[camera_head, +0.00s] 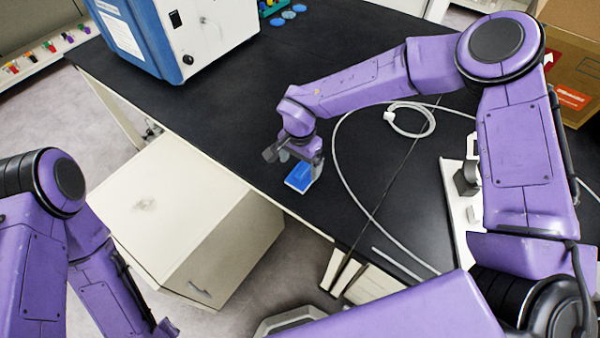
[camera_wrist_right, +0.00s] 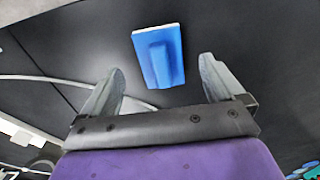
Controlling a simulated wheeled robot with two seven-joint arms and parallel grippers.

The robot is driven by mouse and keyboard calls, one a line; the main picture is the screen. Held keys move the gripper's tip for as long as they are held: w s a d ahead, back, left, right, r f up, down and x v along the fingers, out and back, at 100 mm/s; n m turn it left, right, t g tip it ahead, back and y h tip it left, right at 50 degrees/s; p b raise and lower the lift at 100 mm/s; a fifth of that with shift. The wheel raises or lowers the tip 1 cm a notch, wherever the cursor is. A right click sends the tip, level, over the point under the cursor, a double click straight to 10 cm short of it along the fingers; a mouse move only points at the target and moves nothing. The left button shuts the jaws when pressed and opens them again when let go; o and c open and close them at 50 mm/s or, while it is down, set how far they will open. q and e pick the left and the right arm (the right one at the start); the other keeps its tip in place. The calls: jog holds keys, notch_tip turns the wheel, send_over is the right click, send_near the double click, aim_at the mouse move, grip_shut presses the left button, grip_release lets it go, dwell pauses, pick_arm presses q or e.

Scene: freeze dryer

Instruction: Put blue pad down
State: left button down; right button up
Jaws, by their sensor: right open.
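The blue pad (camera_head: 299,177) lies on the black table near its front edge in the head view. In the right wrist view the blue pad (camera_wrist_right: 159,56) has a raised blue grip on top and a pale edge. My right gripper (camera_head: 300,158) is just above and behind the pad in the head view. In the wrist view the right gripper's (camera_wrist_right: 160,88) two fingers are spread apart, with the pad beyond the gap between them and not held. My left arm shows at the lower left of the head view, but its fingertips cannot be made out.
A blue and white machine (camera_head: 180,35) stands at the back left of the table. A clear hose (camera_head: 345,180) loops over the table right of the pad. A white cabinet (camera_head: 165,205) stands below the front edge. A cardboard box (camera_head: 575,50) is at the far right.

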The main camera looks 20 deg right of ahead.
aim_at(300, 173)
notch_tip(300, 173, up, 7)
jog(key=shift+f, duration=0.15)
notch_tip(300, 173, down, 12)
jog(key=shift+r+p, duration=0.1)
jog(key=shift+p, duration=0.6)
jog(key=r, duration=0.2)
jog(key=r+b, duration=0.1)
jog(key=shift+s+a+r, duration=0.1)
jog(key=shift+s, duration=0.15)
jog(key=shift+s+a+r, duration=0.1)
jog(key=shift+r, duration=0.15)
jog(key=shift+f, duration=0.1)
